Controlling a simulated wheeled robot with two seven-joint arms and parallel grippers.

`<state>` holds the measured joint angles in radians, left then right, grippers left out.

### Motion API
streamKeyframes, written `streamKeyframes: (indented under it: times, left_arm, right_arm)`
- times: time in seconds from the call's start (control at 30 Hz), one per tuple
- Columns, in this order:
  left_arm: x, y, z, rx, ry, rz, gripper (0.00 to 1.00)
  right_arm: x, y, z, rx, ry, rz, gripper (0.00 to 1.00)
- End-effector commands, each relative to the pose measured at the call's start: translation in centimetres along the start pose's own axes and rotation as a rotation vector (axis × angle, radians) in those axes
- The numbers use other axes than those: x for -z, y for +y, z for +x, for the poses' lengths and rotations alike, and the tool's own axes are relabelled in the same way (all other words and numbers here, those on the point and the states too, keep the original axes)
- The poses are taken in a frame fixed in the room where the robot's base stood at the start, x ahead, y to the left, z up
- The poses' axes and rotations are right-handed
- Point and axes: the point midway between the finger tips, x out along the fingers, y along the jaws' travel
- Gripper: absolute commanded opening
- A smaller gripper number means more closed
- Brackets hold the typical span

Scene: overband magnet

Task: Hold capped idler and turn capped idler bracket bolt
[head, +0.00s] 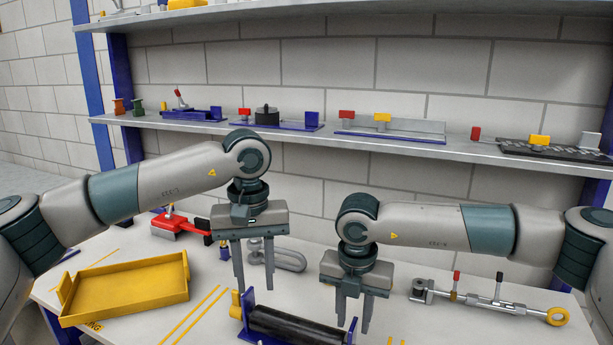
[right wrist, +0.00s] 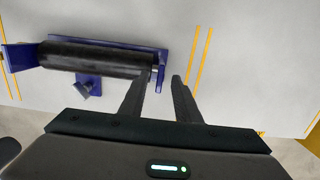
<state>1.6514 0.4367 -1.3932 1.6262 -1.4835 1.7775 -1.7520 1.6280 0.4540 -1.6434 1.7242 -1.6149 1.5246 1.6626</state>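The idler is a black roller (head: 295,326) in a blue bracket (head: 248,312) at the table's front, with a yellow cap (head: 236,304) at its left end. My left gripper (head: 254,287) is open and empty above and behind the capped end. I cannot make out the bracket bolt.
A yellow tray (head: 125,288) stands at the left. A red clamp-like tool (head: 180,226) and a grey shackle (head: 288,260) lie behind my left gripper. A metal turnbuckle-like rod (head: 488,301) lies at the right. A shelf (head: 420,148) with fixtures crosses the wall behind.

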Motion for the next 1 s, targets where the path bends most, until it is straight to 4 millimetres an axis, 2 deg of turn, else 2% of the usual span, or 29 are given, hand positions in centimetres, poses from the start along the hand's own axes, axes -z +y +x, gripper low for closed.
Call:
streamKeyframes:
  times: [0.3,0.5,0.7,1.0]
  left_arm:
    - [0.0,0.0,0.0,0.000,0.000,0.000,0.32]
    - [0.0,0.0,0.0,0.000,0.000,0.000,0.32]
    - [0.0,0.0,0.0,0.000,0.000,0.000,0.32]
    - [0.0,0.0,0.0,0.000,0.000,0.000,0.32]
  right_arm:
    - [-0.1,0.1,-5.7,-0.003,-0.002,0.000,0.30]
    - [0.0,0.0,-8.3,-0.001,-0.001,0.000,0.30]
    - [0.0,0.0,-9.2,-0.001,-0.001,-0.001,0.30]
    - [0.0,0.0,-9.2,-0.001,-0.001,-0.001,0.30]
